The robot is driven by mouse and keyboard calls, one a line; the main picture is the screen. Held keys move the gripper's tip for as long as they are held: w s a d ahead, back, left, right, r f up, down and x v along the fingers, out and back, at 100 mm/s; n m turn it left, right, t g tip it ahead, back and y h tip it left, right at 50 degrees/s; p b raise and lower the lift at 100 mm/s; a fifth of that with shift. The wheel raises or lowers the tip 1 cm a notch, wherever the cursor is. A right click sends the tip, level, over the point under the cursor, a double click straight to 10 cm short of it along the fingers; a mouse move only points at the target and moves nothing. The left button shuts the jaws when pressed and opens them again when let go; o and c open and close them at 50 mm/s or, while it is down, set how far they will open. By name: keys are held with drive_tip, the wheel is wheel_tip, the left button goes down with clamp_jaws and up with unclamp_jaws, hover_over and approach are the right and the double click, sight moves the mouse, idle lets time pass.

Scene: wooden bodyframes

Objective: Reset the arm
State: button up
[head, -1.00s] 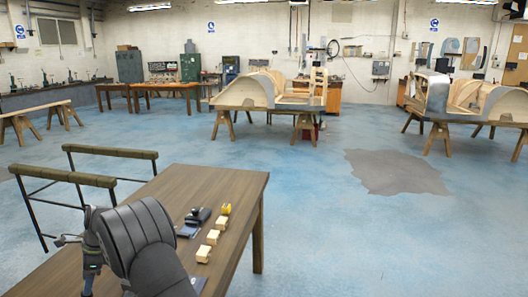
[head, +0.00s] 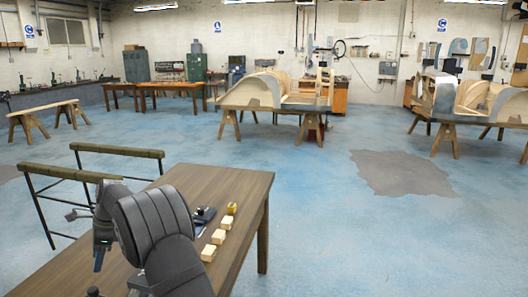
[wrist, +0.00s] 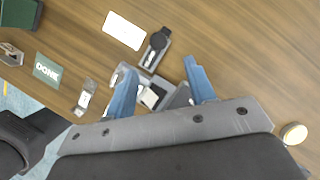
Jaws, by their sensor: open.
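In the wrist view my gripper (wrist: 160,68) shows two blue fingers spread apart. No object is clearly held between them. My dark grey arm hides part of the table in the head view.
Wooden blocks (head: 219,237) and a yellow item (head: 232,208) lie right of my arm. The wrist view shows a white rectangle (wrist: 124,30), a green "DONE" card (wrist: 47,70) and a round pale item (wrist: 293,133). A trestle (head: 90,173) stands left of the table.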

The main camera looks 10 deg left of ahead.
sight(93, 289)
drive_tip(key=x, duration=1)
drive_tip(key=shift+s+f, duration=0.1)
drive_tip(key=shift+f, duration=0.5)
drive_tip(key=shift+d, duration=0.8)
drive_tip(key=o, duration=1.1)
drive_tip(key=d+r+n+t, duration=0.1)
drive_tip(key=d+r+n, duration=0.3)
drive_tip(key=r+n, duration=0.55)
drive_tip(key=d+r+n+t+y, duration=0.1)
drive_tip(key=d+r+n, duration=0.3)
drive_tip(key=r+n, duration=0.5)
drive_tip(key=d+r+n+t, duration=0.1)
drive_tip(key=d+r+n, duration=0.4)
drive_tip(key=r+n, duration=0.4)
drive_tip(key=a+x, duration=0.1)
drive_tip(key=x, duration=0.8)
drive_tip(key=shift+s+r, duration=0.15)
drive_tip(key=shift+r, duration=0.05)
